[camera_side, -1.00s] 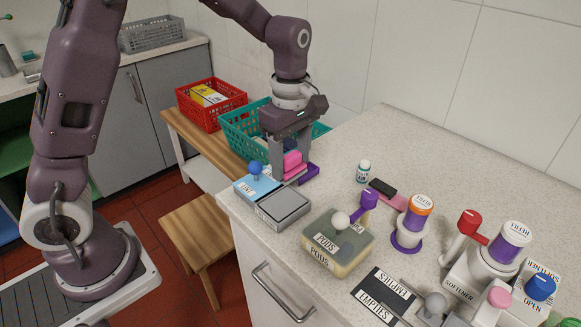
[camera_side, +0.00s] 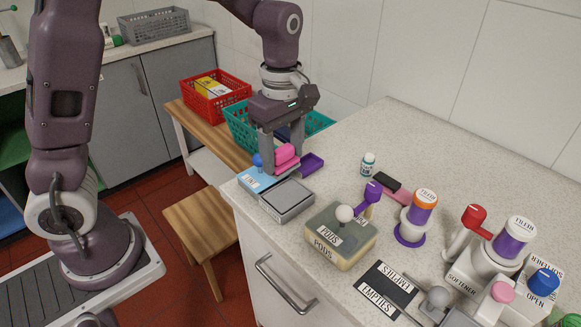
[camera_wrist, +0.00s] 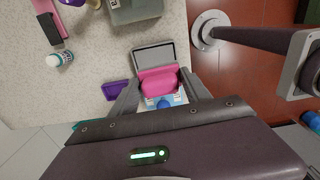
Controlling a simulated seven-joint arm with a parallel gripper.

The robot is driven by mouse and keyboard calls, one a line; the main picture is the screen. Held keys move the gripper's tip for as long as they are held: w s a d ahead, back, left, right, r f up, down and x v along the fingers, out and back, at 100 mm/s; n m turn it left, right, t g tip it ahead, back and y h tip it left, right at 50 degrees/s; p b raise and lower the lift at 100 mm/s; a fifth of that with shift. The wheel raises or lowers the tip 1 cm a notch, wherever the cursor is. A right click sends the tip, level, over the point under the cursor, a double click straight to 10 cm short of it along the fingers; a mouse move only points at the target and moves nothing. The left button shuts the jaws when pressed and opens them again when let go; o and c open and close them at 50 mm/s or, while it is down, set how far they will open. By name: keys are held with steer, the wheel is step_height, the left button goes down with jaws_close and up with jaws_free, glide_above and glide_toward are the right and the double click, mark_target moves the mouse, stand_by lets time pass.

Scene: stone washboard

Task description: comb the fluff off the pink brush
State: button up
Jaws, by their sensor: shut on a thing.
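My gripper (camera_side: 284,160) is shut on the pink brush (camera_side: 287,153), holding it by its pink block. In the wrist view the brush (camera_wrist: 159,86) lies between the fingers, overlapping the near end of the grey framed pad (camera_wrist: 154,55). In the side view it is over the far edge of that grey pad (camera_side: 289,197), beside the light blue LINT box (camera_side: 254,181) with a blue knob. I cannot tell whether it touches the pad. The brush's underside and any fluff are hidden. An open purple tray (camera_side: 312,162) stands empty just right of the brush.
A PODS box (camera_side: 341,238) with a white knob stands right of the pad. A teal basket (camera_side: 238,128) and red basket (camera_side: 216,95) stand behind left. The counter's back right is clear.

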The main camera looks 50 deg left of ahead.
steer(key=shift+s, duration=0.6)
steer(key=shift+f, duration=0.2)
steer(key=shift+w+f, duration=0.1)
steer(key=shift+f, duration=3.8)
steer(key=shift+w+r, duration=0.15)
steer(key=shift+w, duration=0.25)
jaws_close()
steer(key=shift+w, duration=1.7)
steer(key=shift+s, duration=2.25)
steer(key=shift+w, duration=2.35)
step_height(320, 180, up, 8)
steer(key=shift+s, duration=0.2)
